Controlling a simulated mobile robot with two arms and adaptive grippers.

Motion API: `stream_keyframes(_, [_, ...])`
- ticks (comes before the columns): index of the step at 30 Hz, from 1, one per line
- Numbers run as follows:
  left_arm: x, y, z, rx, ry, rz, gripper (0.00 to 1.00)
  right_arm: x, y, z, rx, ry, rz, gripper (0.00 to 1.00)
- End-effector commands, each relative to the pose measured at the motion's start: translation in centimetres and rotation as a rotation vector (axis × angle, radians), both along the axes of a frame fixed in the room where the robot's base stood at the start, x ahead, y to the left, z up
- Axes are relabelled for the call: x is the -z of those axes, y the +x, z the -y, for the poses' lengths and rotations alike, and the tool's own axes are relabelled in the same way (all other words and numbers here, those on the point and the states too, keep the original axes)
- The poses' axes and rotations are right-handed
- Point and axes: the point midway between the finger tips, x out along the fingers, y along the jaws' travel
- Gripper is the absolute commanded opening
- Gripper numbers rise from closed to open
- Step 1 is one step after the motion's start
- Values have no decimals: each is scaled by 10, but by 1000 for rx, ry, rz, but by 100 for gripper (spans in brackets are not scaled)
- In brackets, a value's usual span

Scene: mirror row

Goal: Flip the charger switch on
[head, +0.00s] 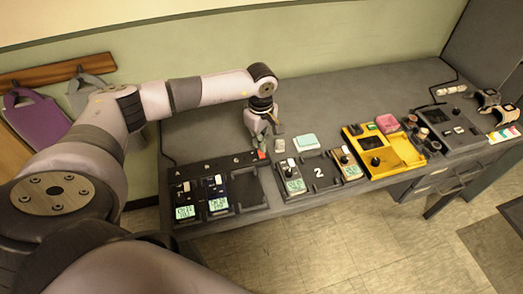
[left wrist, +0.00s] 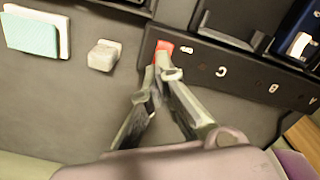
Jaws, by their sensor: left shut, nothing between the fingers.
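The charger (head: 244,207) is a long dark unit at the left front of the bench, with lettered bays. Two bays hold handheld devices with lit screens, and the right bay is empty. Its small red switch (head: 262,154) is at the back right corner; it also shows in the left wrist view (left wrist: 166,46). I cannot tell the switch's position. My left gripper (head: 262,146) is shut and empty, pointing down at the switch. In the left wrist view its fingertips (left wrist: 160,66) are right at the red switch; I cannot tell whether they touch. My right gripper is not seen.
A second dark dock marked 2 (head: 320,184) stands right of the charger. A small grey block (head: 279,145) and a mint-topped pad (head: 306,142) lie behind. A yellow tray (head: 400,153) and another dark unit (head: 452,136) are farther right. The bench behind is mostly clear.

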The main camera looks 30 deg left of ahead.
Motion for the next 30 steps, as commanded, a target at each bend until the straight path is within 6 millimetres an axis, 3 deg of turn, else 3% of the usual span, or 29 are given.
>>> stream_keyframes(16, [-47,1,0,-1,0,2,0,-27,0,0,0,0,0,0])
stream_keyframes(30, [-49,0,0,-1,0,2,0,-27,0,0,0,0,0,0])
